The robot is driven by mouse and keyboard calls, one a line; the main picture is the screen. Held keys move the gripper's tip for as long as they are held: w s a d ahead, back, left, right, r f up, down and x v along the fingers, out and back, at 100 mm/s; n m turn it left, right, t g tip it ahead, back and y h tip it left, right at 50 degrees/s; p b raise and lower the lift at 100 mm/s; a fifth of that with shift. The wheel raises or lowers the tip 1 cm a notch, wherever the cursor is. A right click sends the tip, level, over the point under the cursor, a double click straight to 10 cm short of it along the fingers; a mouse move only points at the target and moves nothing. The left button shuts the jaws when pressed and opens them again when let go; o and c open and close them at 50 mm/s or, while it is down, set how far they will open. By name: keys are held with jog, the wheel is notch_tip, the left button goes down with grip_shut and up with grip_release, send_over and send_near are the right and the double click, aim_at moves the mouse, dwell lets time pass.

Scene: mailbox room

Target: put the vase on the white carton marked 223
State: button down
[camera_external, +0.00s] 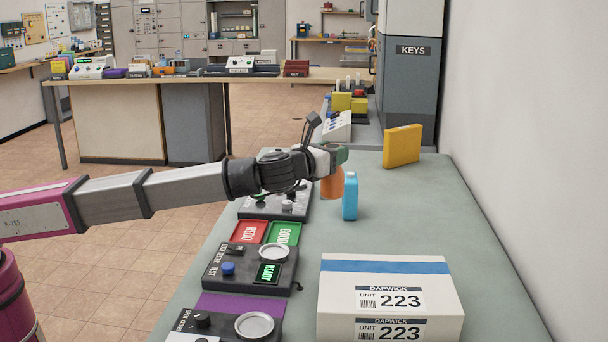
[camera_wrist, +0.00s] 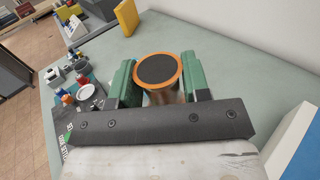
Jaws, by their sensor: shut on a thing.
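The orange vase (camera_external: 332,185) with a dark round top is between the green fingers of my gripper (camera_external: 333,158). In the wrist view the vase (camera_wrist: 158,70) sits between both finger pads of my gripper (camera_wrist: 158,85), which is shut on it. I cannot tell whether its bottom touches the table. The white carton (camera_external: 390,299) marked 223, with a blue stripe on top, stands on the table at the front right, apart from the vase. A corner of the carton (camera_wrist: 297,140) shows at the right of the wrist view.
A blue bottle-like container (camera_external: 350,196) stands just right of the vase. A yellow block (camera_external: 402,146) stands farther back. Control boxes and red and green trays (camera_external: 284,233) line the left table edge. Bare green tabletop (camera_external: 400,220) lies between the blue container and the carton.

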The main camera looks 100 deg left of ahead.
jog(key=w+d+r+m+t+h, duration=0.1)
jog(key=w+d+r, duration=0.15)
jog(key=d, duration=0.45)
jog(key=w+d+r, duration=0.1)
jog(key=w+d, duration=0.3)
jog(key=d, duration=0.3)
jog(key=w+d+f, duration=0.6)
jog(key=d+f, duration=0.3)
jog(key=f, duration=0.1)
jog(key=shift+d+f, duration=0.3)
jog(key=shift+d, duration=0.1)
jog(key=c, duration=0.6)
grip_release()
jog(key=shift+f, duration=0.15)
jog(key=v, duration=1.2)
jog(key=shift+s+a, duration=0.1)
jog(key=shift+s, duration=0.05)
